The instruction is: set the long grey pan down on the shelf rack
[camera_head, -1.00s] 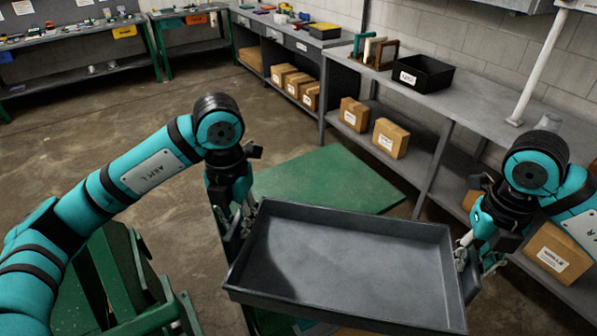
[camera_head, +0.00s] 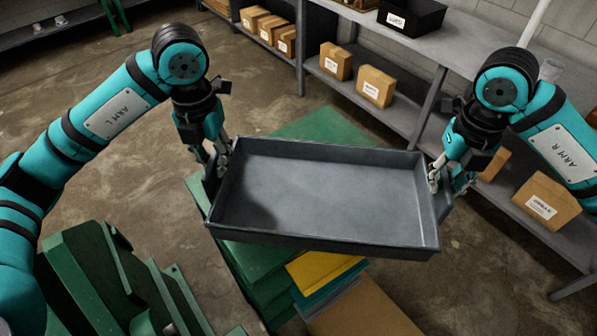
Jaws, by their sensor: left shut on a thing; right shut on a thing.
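The long grey pan (camera_head: 325,195) is an empty, shallow rectangular tray held in the air, roughly level, above a green stand. My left gripper (camera_head: 217,165) is shut on its left end. My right gripper (camera_head: 440,180) is shut on its right end. The fingertips are partly hidden by the pan's walls. The grey shelf rack (camera_head: 465,50) runs along the wall at the back right, with a top surface and a lower shelf. The pan is apart from the rack.
A black bin (camera_head: 412,18) stands on the rack's top. Several cardboard boxes (camera_head: 375,86) sit on the lower shelf. Under the pan are green sheets, a yellow sheet (camera_head: 322,270) and a brown board (camera_head: 365,312). Green metal parts (camera_head: 110,280) are at lower left. Bare floor shows at left.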

